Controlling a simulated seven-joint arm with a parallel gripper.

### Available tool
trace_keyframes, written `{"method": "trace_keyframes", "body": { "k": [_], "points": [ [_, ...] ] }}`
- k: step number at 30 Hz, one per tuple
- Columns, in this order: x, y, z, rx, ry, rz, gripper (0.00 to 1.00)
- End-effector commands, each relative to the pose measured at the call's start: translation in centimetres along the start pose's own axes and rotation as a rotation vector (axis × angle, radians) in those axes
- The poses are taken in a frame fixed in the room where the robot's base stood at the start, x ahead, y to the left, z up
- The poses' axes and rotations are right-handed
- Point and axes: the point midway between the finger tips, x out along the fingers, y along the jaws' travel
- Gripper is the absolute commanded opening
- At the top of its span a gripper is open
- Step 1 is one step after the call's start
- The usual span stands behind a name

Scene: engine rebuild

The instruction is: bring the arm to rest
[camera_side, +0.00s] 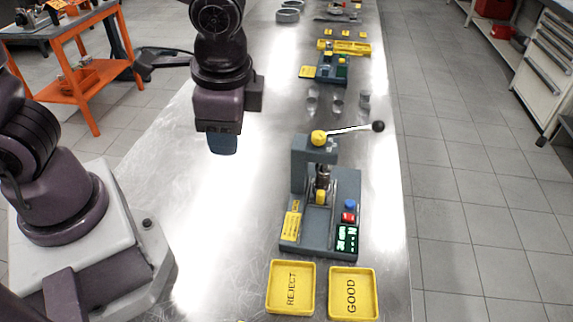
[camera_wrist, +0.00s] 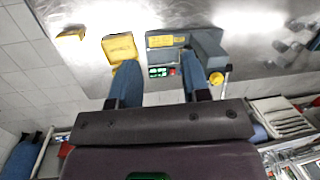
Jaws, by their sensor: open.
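My gripper (camera_side: 222,142) hangs above the metal bench, to the left of the grey press station (camera_side: 346,195) in the side view. Its blue fingers point down and look merged into one shape there. In the wrist view my gripper (camera_wrist: 161,82) shows two blue fingers well apart, with nothing held between them. The press station also shows in the wrist view (camera_wrist: 208,43), beyond the fingers. The gripper touches nothing that I can see.
A lever with a black knob (camera_side: 378,126) sticks out right of the press. Yellow REJECT (camera_side: 271,296) and GOOD (camera_side: 373,300) trays lie in front of it. Small clear cups (camera_side: 337,106) and a fixture (camera_side: 333,72) stand farther back. The bench left of the press is clear.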

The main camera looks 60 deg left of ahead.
Motion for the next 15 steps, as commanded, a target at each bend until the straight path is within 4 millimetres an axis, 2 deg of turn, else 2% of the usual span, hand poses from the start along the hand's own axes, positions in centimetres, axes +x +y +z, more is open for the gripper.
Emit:
{"method": "trace_keyframes", "body": {
  "k": [1, 6, 12, 15],
  "points": [
    [-1.2, -0.7, 1.2, -0.094, 0.064, 0.027, 0.43],
    [-4.2, -2.4, 4.6, -0.363, 0.261, 0.095, 0.43],
    [-6.8, -4.0, 8.0, -0.564, 0.442, 0.085, 0.43],
    [-7.8, -4.9, 9.1, -0.616, 0.499, 0.054, 0.43]
  ]
}}
